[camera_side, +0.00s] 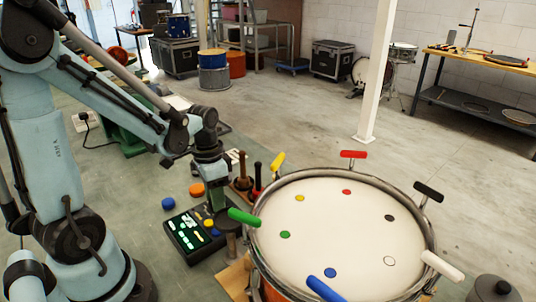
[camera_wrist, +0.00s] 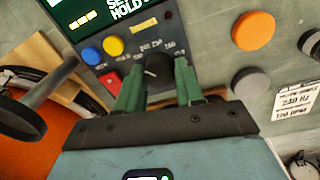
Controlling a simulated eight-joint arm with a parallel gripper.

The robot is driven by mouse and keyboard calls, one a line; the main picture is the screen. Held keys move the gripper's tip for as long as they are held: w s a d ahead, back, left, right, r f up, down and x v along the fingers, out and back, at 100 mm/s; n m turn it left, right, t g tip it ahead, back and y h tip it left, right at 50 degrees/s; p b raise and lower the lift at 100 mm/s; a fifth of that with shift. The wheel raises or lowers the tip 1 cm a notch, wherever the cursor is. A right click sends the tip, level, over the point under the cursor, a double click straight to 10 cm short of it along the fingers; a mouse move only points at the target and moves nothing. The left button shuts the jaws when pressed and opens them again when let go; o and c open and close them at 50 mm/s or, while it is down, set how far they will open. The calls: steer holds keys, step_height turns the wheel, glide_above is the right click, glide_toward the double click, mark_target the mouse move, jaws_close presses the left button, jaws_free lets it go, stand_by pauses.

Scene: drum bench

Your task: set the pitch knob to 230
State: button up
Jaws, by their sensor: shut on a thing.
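The dark pitch knob (camera_wrist: 157,67) sits on the black control box (camera_side: 184,240), with printed numbers around it too small to read surely. A pale pointer mark shows on it, but its setting cannot be told. My gripper (camera_wrist: 158,82) has its green fingers on either side of the knob, shut on it. In the side view my gripper (camera_side: 216,200) points down over the right part of the box and hides the knob. The box's lit screen (camera_wrist: 105,12) shows green and white text, partly cut off, with "HOLD" legible.
Blue (camera_wrist: 92,56), yellow (camera_wrist: 113,46) and red (camera_wrist: 109,77) buttons lie close beside the knob. The drum (camera_side: 340,235) with coloured handles stands right of the box; its green handle (camera_side: 244,217) is near my gripper. A printed card (camera_wrist: 297,100) lies at right.

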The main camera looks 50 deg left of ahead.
steer(key=o, duration=1)
steer(key=shift+o, duration=0.2)
steer(key=shift+r, duration=0.15)
step_height(320, 180, up, 12)
steer(key=shift+a, duration=0.3)
steer(key=w+d+f+n+t, duration=0.1)
steer(key=d+f+n+t, duration=0.1)
steer(key=d+t, duration=0.5)
steer(key=shift+w+d+y, duration=0.15)
steer(key=shift+d+y, duration=0.15)
steer(key=shift+d, duration=0.65)
